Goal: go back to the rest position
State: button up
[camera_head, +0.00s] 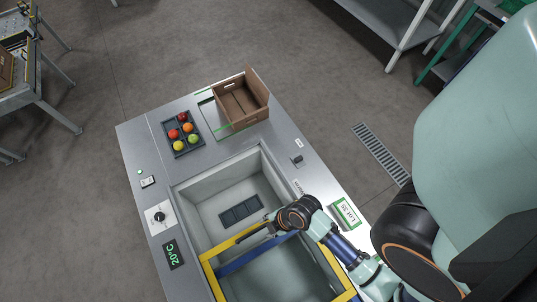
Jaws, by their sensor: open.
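My gripper (246,236) is at the end of my arm, which reaches in from the right over the sunken basin (215,173) of the metal table. The gripper looks small and dark here. It is open, and I see nothing between its fingers. It is over the yellow frame (231,243) and close to a dark sectioned tray (240,210) on the basin floor. My arm hides part of the frame and the basin's right side.
A dark tray (196,148) with several red, orange and yellow-green tomatoes lies on the table's far end. Beside it stands an open cardboard box (240,101). A knob panel (159,217) and a green 20°C display (173,254) line the left edge. A Lot 35 sign (346,213) is at right.

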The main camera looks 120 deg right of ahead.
dwell(0.7)
jog(key=w+d+r+t+h, duration=0.1)
jog(key=w+d+r+t, duration=0.2)
jog(key=w+r, duration=1.5)
jog(key=w+a+r+t, duration=0.3)
jog(key=w+a+r, duration=0.4)
jog(key=w, duration=0.2)
jog(key=w+a+r+t+y, duration=0.25)
jog(key=w+a+r, duration=0.25)
jog(key=a+r, duration=0.55)
notch_tip(320, 180, up, 24)
jog(key=m+p, duration=0.1)
jog(key=p, duration=2.3)
jog(key=shift+s+a+f, duration=0.15)
jog(key=shift+s+a, duration=0.1)
jog(key=shift+a, duration=0.1)
jog(key=shift+f, duration=0.2)
